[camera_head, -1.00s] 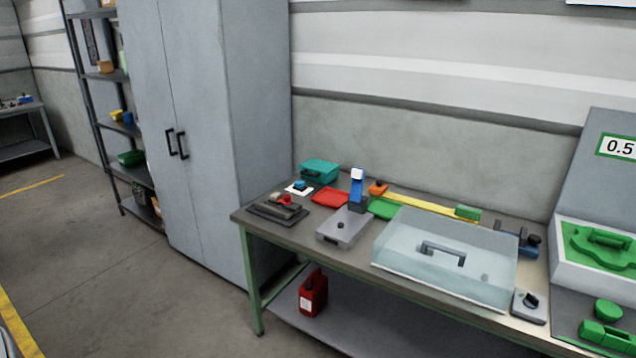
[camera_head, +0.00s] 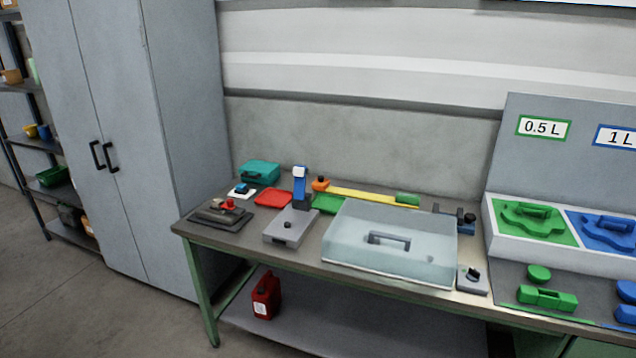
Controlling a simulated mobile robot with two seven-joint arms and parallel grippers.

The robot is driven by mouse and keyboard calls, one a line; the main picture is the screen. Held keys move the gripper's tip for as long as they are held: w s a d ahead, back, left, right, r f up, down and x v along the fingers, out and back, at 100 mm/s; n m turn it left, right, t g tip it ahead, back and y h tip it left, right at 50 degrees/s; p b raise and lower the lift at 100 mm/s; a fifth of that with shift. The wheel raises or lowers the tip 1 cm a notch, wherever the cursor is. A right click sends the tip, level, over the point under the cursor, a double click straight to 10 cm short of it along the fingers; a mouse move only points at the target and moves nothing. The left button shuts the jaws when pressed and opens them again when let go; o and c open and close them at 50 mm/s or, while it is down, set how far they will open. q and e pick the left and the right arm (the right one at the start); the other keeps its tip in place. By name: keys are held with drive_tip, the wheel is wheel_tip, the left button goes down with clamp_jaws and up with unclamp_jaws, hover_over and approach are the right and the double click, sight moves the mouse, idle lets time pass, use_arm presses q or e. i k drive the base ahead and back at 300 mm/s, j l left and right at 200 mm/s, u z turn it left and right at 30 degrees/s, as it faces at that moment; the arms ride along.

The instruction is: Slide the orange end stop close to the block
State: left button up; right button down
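The orange end stop (camera_head: 320,184), with a dark knob on top, sits at the left end of a yellow rail (camera_head: 362,196) at the back of the workbench. A green block (camera_head: 407,198) sits near the rail's right end. A long stretch of bare yellow rail lies between them. Neither of my grippers shows in the head view.
A clear cover with a handle (camera_head: 392,243) stands in front of the rail. A grey press with a blue column (camera_head: 299,187) stands left of it. Red (camera_head: 273,198) and green (camera_head: 328,204) trays lie near the end stop. A tall cabinet (camera_head: 175,130) stands left.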

sight(321, 184)
drive_tip(key=i+j+z, duration=0.2)
drive_tip(key=z, duration=0.7)
drive_tip(key=i+j+z, duration=0.15)
drive_tip(key=j+z, duration=0.15)
drive_tip(key=j, duration=0.2)
drive_tip(key=i+j+z, duration=0.1)
drive_tip(key=j+z, duration=0.15)
drive_tip(key=j, duration=0.25)
drive_tip(key=j+z, duration=0.1)
drive_tip(key=j, duration=0.45)
drive_tip(key=i+j+z, duration=0.1)
drive_tip(key=j, duration=0.45)
